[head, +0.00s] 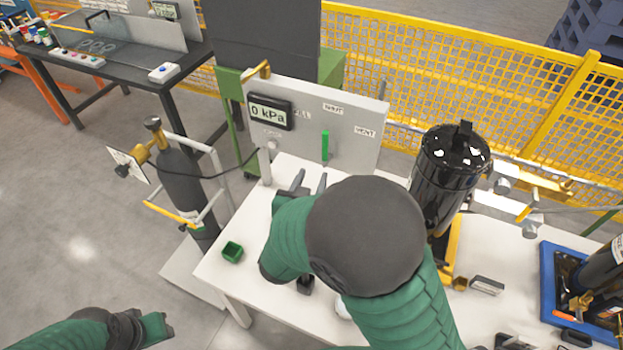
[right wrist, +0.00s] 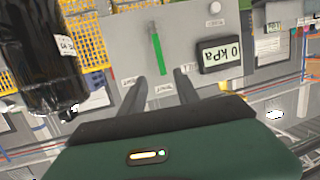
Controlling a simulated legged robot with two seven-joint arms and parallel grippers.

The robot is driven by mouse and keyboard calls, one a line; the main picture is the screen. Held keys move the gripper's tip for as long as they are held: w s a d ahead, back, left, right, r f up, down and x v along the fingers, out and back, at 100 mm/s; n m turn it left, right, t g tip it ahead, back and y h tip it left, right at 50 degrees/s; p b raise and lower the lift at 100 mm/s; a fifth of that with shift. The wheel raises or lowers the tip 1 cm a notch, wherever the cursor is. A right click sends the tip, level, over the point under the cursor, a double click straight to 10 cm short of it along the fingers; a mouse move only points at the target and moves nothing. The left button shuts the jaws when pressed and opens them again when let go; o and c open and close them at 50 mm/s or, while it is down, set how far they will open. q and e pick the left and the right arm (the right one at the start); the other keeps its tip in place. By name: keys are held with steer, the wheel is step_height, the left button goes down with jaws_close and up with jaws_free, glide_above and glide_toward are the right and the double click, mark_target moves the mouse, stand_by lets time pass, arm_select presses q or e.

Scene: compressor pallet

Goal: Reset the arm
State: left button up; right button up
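My right gripper (head: 310,180) is above the white table (head: 225,272), in front of the grey control panel (head: 355,140). In the right wrist view its two fingers (right wrist: 160,88) are apart with nothing between them. The panel shows upside down there, with its green lever (right wrist: 158,54) beyond the fingers and clear of them. In the head view the green lever (head: 325,145) stands upright, and the gauge (head: 270,112) reads 0 kPa. My left gripper (head: 158,328) is low at the bottom left, over the floor and away from the table. Its finger gap is not clear.
A black compressor tank (head: 450,175) stands right of the panel. A small green box (head: 232,251) sits near the table's left edge. A gas cylinder (head: 185,190) stands in a frame left of the table. A blue tray (head: 548,290) with parts lies at the right.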

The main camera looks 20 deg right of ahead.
steer(key=shift+f, duration=0.1)
steer(key=s+a+f+n+g+y, duration=0.3)
steer(key=a+f+n+g+y, duration=0.15)
steer(key=a+f+y, duration=0.35)
steer(key=s+d+f+n+g, duration=0.1)
steer(key=s+d+g, duration=0.1)
steer(key=s, duration=0.4)
steer(key=s+d+f+n+g+y, duration=0.1)
steer(key=s+d+n+g, duration=0.1)
steer(key=s, duration=0.5)
steer(key=shift+d+f+g, duration=0.15)
steer(key=shift+d+g, duration=0.4)
steer(key=shift+d, duration=0.15)
steer(key=shift+a, duration=0.15)
